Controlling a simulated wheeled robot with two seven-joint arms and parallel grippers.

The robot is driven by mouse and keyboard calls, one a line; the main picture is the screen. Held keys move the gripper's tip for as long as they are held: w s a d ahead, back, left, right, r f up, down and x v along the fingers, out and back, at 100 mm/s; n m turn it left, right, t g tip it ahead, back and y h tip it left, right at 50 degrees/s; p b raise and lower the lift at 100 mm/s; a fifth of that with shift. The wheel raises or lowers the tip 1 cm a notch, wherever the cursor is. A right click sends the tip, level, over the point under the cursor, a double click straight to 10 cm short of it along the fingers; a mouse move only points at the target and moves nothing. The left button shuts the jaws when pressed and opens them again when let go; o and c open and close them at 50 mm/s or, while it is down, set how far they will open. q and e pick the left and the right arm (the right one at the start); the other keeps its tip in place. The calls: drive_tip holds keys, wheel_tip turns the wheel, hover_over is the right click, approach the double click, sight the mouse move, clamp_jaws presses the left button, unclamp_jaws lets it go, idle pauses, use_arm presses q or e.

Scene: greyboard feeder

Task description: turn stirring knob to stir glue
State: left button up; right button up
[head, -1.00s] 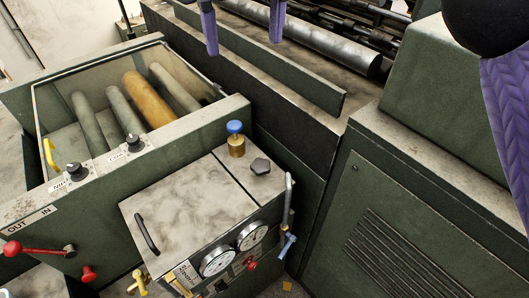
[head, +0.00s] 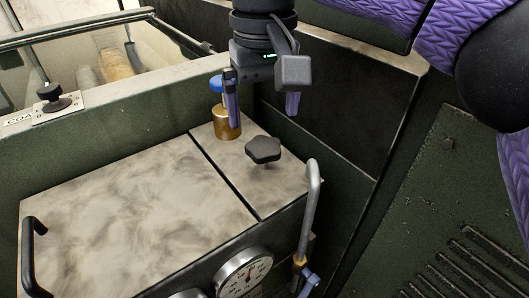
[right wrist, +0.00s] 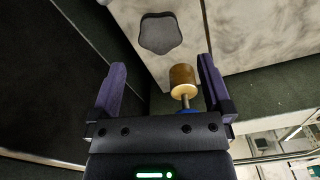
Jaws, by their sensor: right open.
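A black lobed knob (head: 263,149) sits on the mottled pale top of the green glue unit, near its right end. It also shows in the right wrist view (right wrist: 160,33), ahead of the fingertips. My right gripper (head: 262,108) is open and empty, above and just behind the knob in the head view. Its purple fingers (right wrist: 162,78) are apart, with the knob beyond them and not between them. One finger overlaps the brass fitting with a blue cap (head: 228,122) in the head view; I cannot tell if they touch. My left gripper is out of view.
A curved grey handle (head: 309,205) rises at the unit's right front corner, and a black handle (head: 31,250) is at its left. A dial gauge (head: 244,273) is on the front. A dark machine wall (head: 330,105) stands close behind.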

sight(263, 144)
wheel_tip(263, 144, down, 5)
drive_tip(key=shift+f+b, duration=0.2)
drive_tip(key=shift+b, duration=0.85)
drive_tip(key=shift+f, duration=0.1)
drive_tip(key=shift+c, duration=1.4)
drive_tip(key=c, duration=0.9)
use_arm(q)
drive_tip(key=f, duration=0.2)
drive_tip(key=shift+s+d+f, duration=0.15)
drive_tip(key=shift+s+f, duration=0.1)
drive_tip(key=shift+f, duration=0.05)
use_arm(e)
drive_tip(key=shift+o, duration=0.2)
